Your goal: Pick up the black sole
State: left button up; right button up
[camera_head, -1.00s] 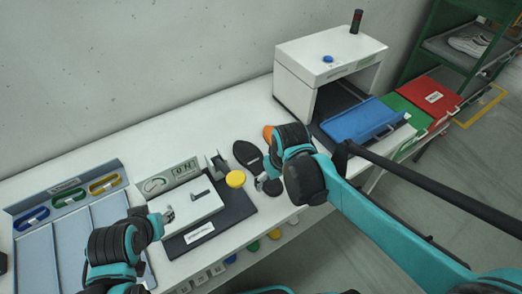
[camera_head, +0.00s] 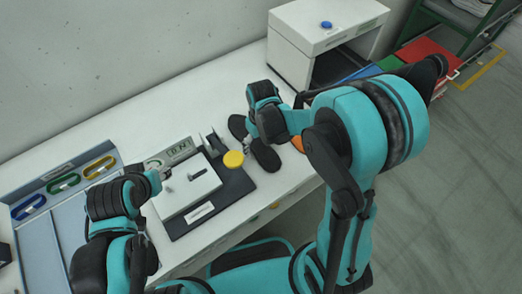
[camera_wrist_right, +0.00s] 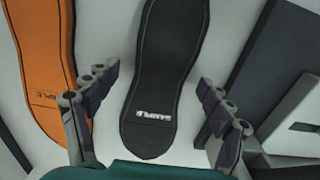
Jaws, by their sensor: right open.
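The black sole (camera_wrist_right: 160,60) lies flat on the white table, its labelled end (camera_wrist_right: 148,135) towards my wrist. In the head view, the sole (camera_head: 238,126) is partly hidden under my right arm. My right gripper (camera_wrist_right: 155,85) is open above it, one finger on each side, with gaps between fingers and sole. Its fingers are mostly hidden in the head view. My left gripper (camera_head: 165,172) is beside the white plate of the dark-based device; its jaws are too small to read.
An orange sole (camera_wrist_right: 45,65) lies left of the black one in the wrist view. The dark-based device (camera_head: 190,188) has a yellow button (camera_head: 233,159). Blue trays (camera_head: 50,240) stand at the left. A white box-shaped machine (camera_head: 320,30) stands behind my right arm.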

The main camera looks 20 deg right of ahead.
jog(key=shift+f, duration=0.25)
jog(key=c, duration=1.4)
jog(key=shift+r, duration=0.15)
jog(key=shift+c, duration=0.2)
